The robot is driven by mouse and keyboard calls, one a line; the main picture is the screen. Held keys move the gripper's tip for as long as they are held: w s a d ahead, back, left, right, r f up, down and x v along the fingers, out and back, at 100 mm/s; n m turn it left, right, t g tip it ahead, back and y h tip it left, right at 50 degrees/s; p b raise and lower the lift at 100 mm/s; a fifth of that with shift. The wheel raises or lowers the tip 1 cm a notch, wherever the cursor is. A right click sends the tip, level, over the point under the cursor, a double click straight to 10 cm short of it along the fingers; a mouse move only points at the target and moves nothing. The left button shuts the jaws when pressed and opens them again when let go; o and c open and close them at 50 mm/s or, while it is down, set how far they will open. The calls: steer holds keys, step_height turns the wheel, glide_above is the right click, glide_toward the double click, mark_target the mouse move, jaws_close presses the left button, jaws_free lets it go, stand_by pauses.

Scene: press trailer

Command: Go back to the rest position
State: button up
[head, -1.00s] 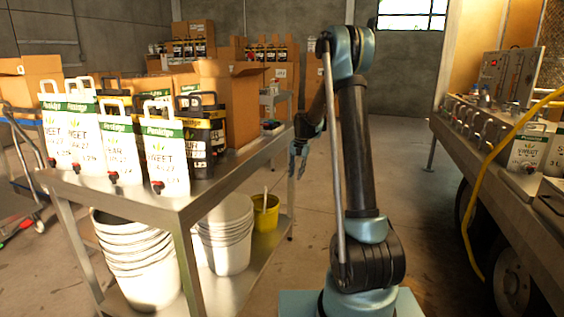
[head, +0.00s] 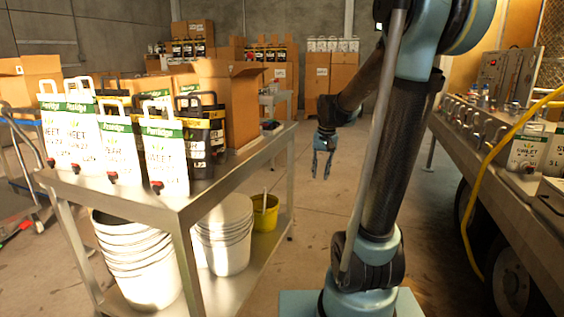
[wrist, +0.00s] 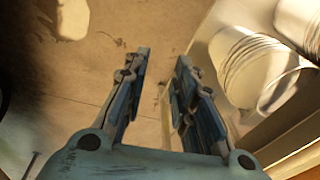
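My gripper (head: 322,168) hangs in the air over the aisle in the head view, to the right of the steel table and clear of it. It points down. In the wrist view my gripper (wrist: 162,75) has its two blue fingers apart, with only bare floor between them. It holds nothing. My arm stands between the table and the trailer, its upper part cut off by the top of the head view.
A steel table (head: 206,196) on the left bears white pouches (head: 165,160) and dark ones. White buckets (head: 135,262) and a yellow bucket (head: 265,212) stand on its lower shelf. A trailer (head: 520,185) with a yellow hose (head: 470,215) is on the right. The aisle floor is clear.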

steer(key=s+d+f, duration=0.1)
steer(key=s+f, duration=0.2)
steer(key=s, duration=0.5)
steer(key=s+d+f+n, duration=0.1)
steer(key=s+d+f, duration=0.1)
steer(key=s, duration=0.6)
steer(key=s+d+f+n, duration=0.1)
steer(key=s+f, duration=0.3)
steer(key=s, duration=0.5)
steer(key=shift+d+f+t+h, duration=0.15)
steer(key=shift+d+t+h, duration=0.15)
steer(key=shift+t+h, duration=0.1)
steer(key=shift+d, duration=0.1)
